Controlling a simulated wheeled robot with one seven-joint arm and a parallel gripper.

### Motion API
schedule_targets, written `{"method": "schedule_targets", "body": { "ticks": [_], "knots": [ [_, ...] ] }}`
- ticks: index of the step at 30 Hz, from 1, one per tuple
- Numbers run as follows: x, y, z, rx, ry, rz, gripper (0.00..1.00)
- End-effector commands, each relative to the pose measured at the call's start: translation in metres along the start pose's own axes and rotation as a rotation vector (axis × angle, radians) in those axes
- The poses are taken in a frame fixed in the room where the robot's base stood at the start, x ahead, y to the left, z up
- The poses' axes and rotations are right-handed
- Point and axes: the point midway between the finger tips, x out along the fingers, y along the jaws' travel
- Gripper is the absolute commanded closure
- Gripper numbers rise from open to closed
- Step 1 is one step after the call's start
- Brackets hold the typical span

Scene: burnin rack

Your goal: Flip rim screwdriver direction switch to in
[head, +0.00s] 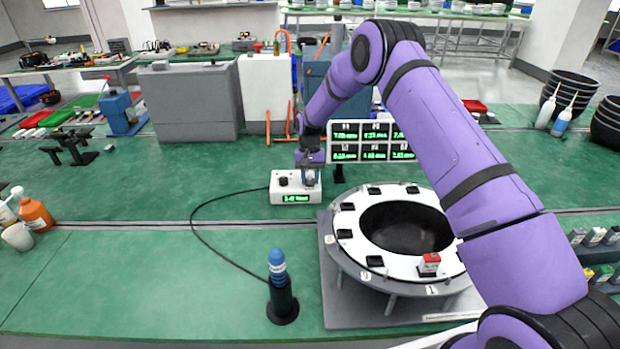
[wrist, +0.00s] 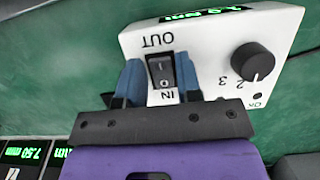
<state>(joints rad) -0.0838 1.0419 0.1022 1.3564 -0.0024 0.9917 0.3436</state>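The white screwdriver control box (head: 283,195) stands mid-table with a lit green display, and fills the upper wrist view (wrist: 210,45). Its black rocker direction switch (wrist: 160,70) sits between the labels OUT, on the display side, and IN, on my gripper's side. Which side is pressed, I cannot tell. My gripper (wrist: 160,82) is open, its blue fingers apart on either side of the switch; contact is unclear. In the head view my gripper (head: 310,176) points down over the box's right part. The blue screwdriver (head: 277,264) stands upright in a black holder, a cable leading to the box.
A black knob (wrist: 254,62) sits beside the switch on the box. A round white fixture (head: 347,254) with a dark central opening stands right, bearing a small red-topped block (head: 429,264). A display panel (head: 373,140) stands behind.

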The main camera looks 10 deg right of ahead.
Motion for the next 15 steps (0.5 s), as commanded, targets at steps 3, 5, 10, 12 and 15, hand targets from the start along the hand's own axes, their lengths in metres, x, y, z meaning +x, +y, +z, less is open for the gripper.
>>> {"method": "schedule_targets", "body": {
  "ticks": [3,5,10,12,15],
  "knots": [
    [0.0,0.0,0.0,0.0,0.0,0.0,0.51],
    [0.0,0.0,0.0,0.0,0.0,0.0,0.51],
    [-0.001,0.0,0.0,0.0,0.001,0.0,0.51],
    [-0.004,0.0,0.0,0.0,0.002,0.0,0.51],
    [-0.014,0.0,0.0,0.0,0.003,-0.001,0.51]
  ]
}}
